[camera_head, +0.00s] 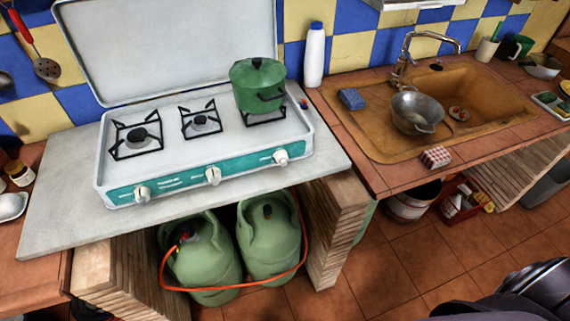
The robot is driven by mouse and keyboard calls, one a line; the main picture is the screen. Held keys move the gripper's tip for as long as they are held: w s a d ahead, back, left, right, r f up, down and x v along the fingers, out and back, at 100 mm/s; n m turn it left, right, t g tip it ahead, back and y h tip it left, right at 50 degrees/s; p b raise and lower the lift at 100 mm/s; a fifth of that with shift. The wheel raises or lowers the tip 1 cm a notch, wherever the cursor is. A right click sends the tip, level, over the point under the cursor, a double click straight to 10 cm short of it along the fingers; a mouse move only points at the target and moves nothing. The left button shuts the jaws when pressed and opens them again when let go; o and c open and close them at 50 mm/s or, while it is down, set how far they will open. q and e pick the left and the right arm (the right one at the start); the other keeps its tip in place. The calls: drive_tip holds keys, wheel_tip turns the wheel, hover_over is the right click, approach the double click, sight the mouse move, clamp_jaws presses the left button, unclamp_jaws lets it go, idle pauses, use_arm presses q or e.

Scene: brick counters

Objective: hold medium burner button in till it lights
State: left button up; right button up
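A white gas stove (240,142) with a green front panel and a raised lid stands on a grey counter slab. It has a left burner (138,137), a middle burner (201,121) and a right burner under a green lidded pot (257,84). Three white knobs sit on the front: left knob (142,194), middle knob (213,175) and right knob (281,157). I see no flame on the left or middle burner. Which burner is the medium one I cannot tell. A small red and blue item (303,104) is at the stove's right edge. Neither gripper shows.
Two green gas bottles (202,262) with an orange hose stand below. A sink (480,92) with a metal colander (416,112) is on the right. A white bottle (314,55) stands behind the stove's right end. Dark parts of mine show at bottom right.

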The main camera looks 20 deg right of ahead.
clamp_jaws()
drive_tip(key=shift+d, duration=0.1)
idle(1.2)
